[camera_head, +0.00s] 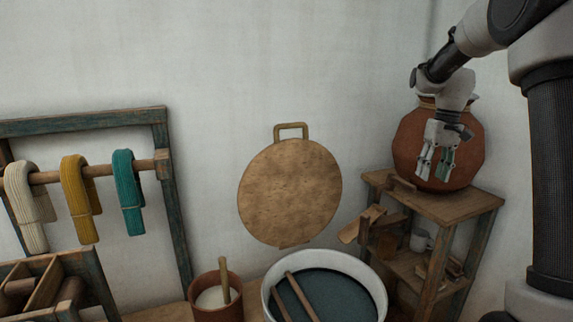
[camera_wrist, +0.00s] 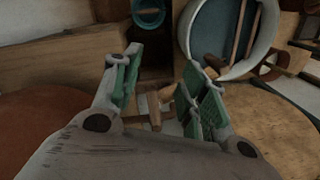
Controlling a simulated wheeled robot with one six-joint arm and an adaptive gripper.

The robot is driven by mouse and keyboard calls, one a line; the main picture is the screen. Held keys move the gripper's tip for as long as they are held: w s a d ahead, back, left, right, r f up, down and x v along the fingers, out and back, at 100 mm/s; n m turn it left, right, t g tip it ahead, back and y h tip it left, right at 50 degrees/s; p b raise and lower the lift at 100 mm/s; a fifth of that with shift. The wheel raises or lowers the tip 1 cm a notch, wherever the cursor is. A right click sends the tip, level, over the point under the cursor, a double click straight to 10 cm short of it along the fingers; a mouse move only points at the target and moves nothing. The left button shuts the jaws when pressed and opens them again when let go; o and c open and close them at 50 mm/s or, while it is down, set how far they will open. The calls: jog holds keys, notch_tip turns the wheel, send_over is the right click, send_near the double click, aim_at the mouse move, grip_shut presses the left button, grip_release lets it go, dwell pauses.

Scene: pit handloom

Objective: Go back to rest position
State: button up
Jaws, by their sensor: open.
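My gripper (camera_head: 436,165) hangs at the upper right in the head view, in front of a large reddish-brown clay jar (camera_head: 408,150) on a wooden shelf stand (camera_head: 455,207). Its fingers point down and are apart, with nothing between them. In the wrist view, the open gripper (camera_wrist: 165,85) shows its green finger pads spread. Part of the jar is hidden behind my gripper.
A white basin (camera_head: 375,285) of dark liquid with sticks stands at the bottom, beside a brown pot (camera_head: 217,308). A round tan board (camera_head: 290,190) leans on the wall. A rack (camera_head: 172,215) holds white, yellow and teal yarn at left. Wall space above is clear.

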jog(key=s+a+r+t, duration=0.1)
jog(key=s+a+t, duration=0.1)
jog(key=s, duration=1.3)
jog(key=s+a+r+t+h, duration=0.1)
jog(key=s+a+r+t, duration=0.1)
jog(key=s, duration=1.4)
jog(key=shift+a+r+t, duration=0.2)
jog(key=shift+a+t, duration=0.2)
jog(key=shift+a, duration=0.2)
jog(key=shift+c, duration=0.4)
